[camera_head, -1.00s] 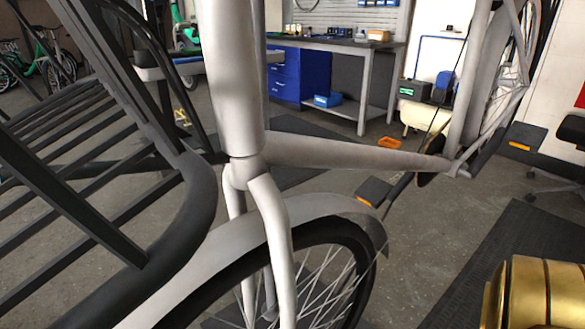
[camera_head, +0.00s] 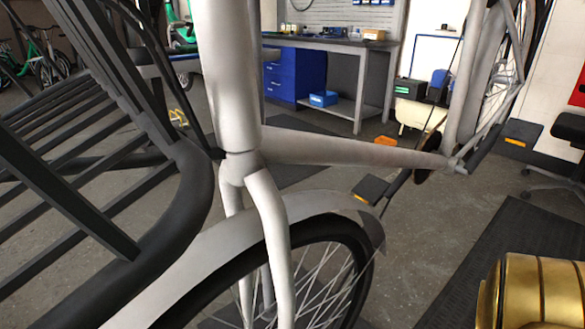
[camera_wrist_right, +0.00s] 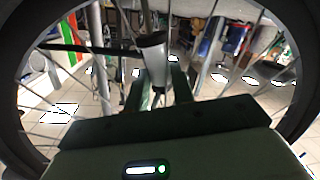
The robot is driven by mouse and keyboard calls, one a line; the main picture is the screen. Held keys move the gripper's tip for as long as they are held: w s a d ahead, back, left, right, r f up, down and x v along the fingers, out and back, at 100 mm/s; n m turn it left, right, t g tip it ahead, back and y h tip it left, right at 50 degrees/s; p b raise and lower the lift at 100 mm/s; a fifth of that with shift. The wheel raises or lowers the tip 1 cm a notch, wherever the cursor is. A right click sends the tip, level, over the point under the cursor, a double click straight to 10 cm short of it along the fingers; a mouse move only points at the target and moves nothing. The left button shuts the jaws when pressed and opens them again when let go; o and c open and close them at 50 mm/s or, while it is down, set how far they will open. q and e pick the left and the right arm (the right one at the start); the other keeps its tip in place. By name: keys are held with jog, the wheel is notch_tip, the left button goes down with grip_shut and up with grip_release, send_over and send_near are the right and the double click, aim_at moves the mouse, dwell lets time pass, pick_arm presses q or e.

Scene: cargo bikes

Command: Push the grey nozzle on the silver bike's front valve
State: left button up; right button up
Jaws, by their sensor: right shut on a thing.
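The silver bike's front wheel (camera_head: 320,270) is at the bottom centre of the head view, below its pale fork (camera_head: 270,225) and mudguard (camera_head: 225,240). In the right wrist view, the wheel's dark tyre (camera_wrist_right: 18,110) and thin spokes surround my right gripper (camera_wrist_right: 157,82). Its two dark fingers point up and are shut on the grey nozzle (camera_wrist_right: 153,58), a light cylinder with a dark upper part. I cannot make out the valve or whether the nozzle touches it. Neither gripper shows in the head view.
A black slatted front carrier (camera_head: 150,215) fills the left of the head view. Behind the bike stand a workbench (camera_head: 340,44) with blue drawers and a dark stool (camera_head: 560,185). Spokes stand close around the right gripper.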

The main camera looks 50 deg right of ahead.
jog(key=shift+d+f, duration=0.1)
jog(key=shift+f, duration=0.2)
dwell(0.4)
jog(key=o, duration=1)
jog(key=shift+o, duration=0.6)
jog(key=s+a+r, duration=0.1)
jog(key=s, duration=0.9)
jog(key=shift+a+p, duration=0.2)
jog(key=shift+p, duration=0.15)
